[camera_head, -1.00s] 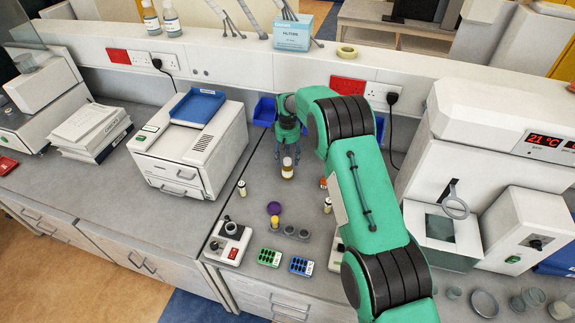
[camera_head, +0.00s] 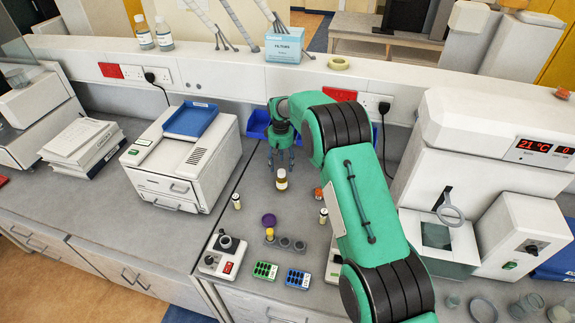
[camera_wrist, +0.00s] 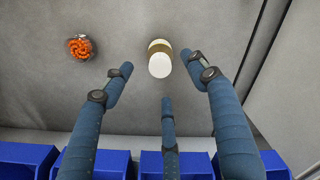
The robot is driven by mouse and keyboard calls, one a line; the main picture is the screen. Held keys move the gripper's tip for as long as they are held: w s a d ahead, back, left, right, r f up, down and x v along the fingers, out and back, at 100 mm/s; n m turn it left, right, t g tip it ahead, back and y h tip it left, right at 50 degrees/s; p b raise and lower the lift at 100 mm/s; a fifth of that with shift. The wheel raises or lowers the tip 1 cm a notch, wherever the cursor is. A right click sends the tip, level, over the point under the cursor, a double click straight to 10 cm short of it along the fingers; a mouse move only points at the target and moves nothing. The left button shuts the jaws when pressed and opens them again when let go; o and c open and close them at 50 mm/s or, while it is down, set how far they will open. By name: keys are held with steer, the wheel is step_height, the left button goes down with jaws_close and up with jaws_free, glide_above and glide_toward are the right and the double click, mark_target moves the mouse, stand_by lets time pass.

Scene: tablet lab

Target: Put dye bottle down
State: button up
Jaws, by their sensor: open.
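An amber bottle with a white cap (camera_head: 281,180), which looks like the dye bottle, stands upright on the grey bench. In the wrist view its white cap and a brownish body (camera_wrist: 160,64) show just beyond the fingertips. My gripper (camera_head: 281,160) is at the back of the bench, close behind the bottle. In the wrist view my gripper (camera_wrist: 158,80) has its three blue fingers spread apart, with nothing held between them. The bottle appears clear of the fingers.
An orange-filled jar (camera_head: 318,193) stands right of the bottle. Small vials stand left (camera_head: 236,201) and right (camera_head: 323,215). A tube holder (camera_head: 285,244) and green rack (camera_head: 264,270) are in front. Blue bins (camera_wrist: 105,165) line the back. A white machine (camera_head: 180,158) stands left.

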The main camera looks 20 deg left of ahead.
steer(key=shift+r, duration=0.1)
steer(key=s+d+r+m+t, duration=0.1)
steer(key=s+d+r, duration=0.2)
steer(key=d+r, duration=0.55)
steer(key=s+d+r+m, duration=0.15)
steer(key=d+r, duration=0.35)
steer(key=r, duration=0.7)
steer(key=s+d+r+m+t, duration=0.1)
steer(key=s+d+r, duration=0.2)
steer(key=d+r, duration=0.55)
steer(key=s+d+r+m+t, duration=0.1)
steer(key=s+d+r+m, duration=0.1)
steer(key=s+d+r, duration=1.3)
steer(key=s+d+f+m+t, duration=0.1)
steer(key=s+d, duration=0.2)
steer(key=s, duration=0.7)
steer(key=s+d+f+m, duration=0.1)
steer(key=s+d, duration=0.3)
steer(key=s, duration=0.6)
steer(key=s+d+f+m+t, duration=0.1)
steer(key=s+d, duration=0.2)
steer(key=s, duration=0.7)
steer(key=shift+s+d+f+t, duration=0.2)
steer(key=shift+s+t, duration=0.1)
steer(key=shift+s, duration=0.1)
steer(key=shift+m, duration=0.25)
